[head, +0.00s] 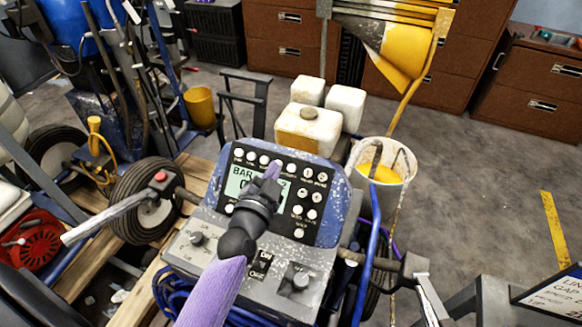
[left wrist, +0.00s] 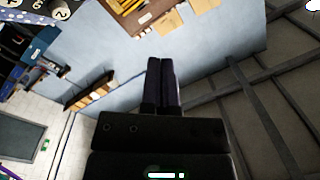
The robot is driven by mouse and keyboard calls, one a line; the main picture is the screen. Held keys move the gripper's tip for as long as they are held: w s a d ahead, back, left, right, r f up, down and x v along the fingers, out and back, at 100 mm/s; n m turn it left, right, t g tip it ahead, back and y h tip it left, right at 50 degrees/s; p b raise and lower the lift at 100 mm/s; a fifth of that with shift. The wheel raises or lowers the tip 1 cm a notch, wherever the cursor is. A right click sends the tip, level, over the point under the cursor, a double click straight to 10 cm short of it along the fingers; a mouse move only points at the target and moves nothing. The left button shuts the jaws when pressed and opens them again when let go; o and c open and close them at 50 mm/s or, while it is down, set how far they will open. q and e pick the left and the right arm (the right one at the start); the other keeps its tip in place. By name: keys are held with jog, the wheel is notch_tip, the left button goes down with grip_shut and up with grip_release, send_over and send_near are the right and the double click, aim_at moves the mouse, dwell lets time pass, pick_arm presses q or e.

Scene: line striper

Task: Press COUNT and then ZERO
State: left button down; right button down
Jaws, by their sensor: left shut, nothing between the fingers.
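The control panel (head: 325,232) of the line striper faces me in the middle of the head view. Its lit display (head: 240,182) reads "BAR" with large characters below, partly hidden by my gripper. White round buttons run along the top and down the right side; a right-hand button (head: 299,233) stands clear. The button labels are too small to read, so I cannot tell which are COUNT and ZERO. My left gripper (head: 273,168) is shut and empty, its tips over the upper panel near the top button row. I cannot tell whether they touch. The closed fingers (left wrist: 162,68) show in the left wrist view.
Blue hoses (head: 374,235) and a paint bucket (head: 392,186) stand at the right. A white tank (head: 308,130) is behind the panel. A tyre (head: 146,203) is at the left.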

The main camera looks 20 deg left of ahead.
aim_at(292, 168)
pick_arm(q)
jog(key=w+f+b, duration=0.2)
jog(key=b, duration=0.1)
jog(key=w+f+b, duration=0.2)
jog(key=f+b, duration=0.1)
jog(key=shift+w+a+f, duration=0.15)
jog(key=shift+w+f, duration=0.05)
jog(key=shift+w, duration=0.15)
jog(key=shift+w+f+b, duration=0.45)
jog(key=shift+w+b, duration=0.25)
jog(key=shift+b, duration=0.1)
dwell(0.7)
